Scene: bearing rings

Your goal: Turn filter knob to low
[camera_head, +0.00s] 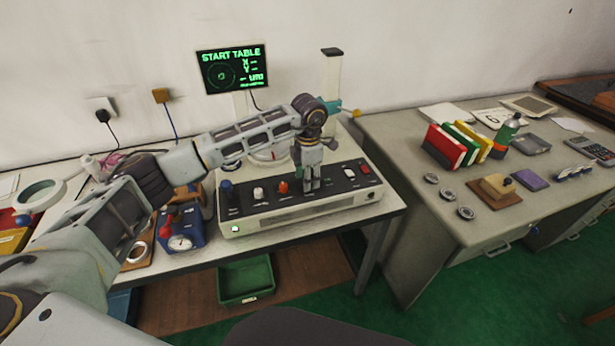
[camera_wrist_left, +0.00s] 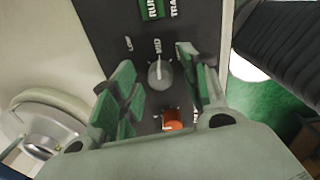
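The control box (camera_head: 300,205) stands on the bench with a row of knobs on its dark sloping panel. In the left wrist view a grey knob (camera_wrist_left: 160,76) sits below the labels LOW and MID; its white mark seems to point up toward MID. My left gripper (camera_head: 312,186) reaches down over the panel, just right of the orange knob (camera_head: 283,187), and hides the grey knob in the head view. In the wrist view its green-padded fingers (camera_wrist_left: 160,88) are apart, one on each side of the grey knob, with gaps visible. My right gripper is not in view.
The orange knob is close to the fingers in the wrist view (camera_wrist_left: 173,118). A white knob (camera_head: 258,194) and a dark blue knob (camera_head: 226,188) stand further left, a red switch (camera_head: 365,169) at the right. A screen (camera_head: 232,69) and turntable (camera_head: 268,154) are behind. A blue gauge (camera_head: 180,242) is left.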

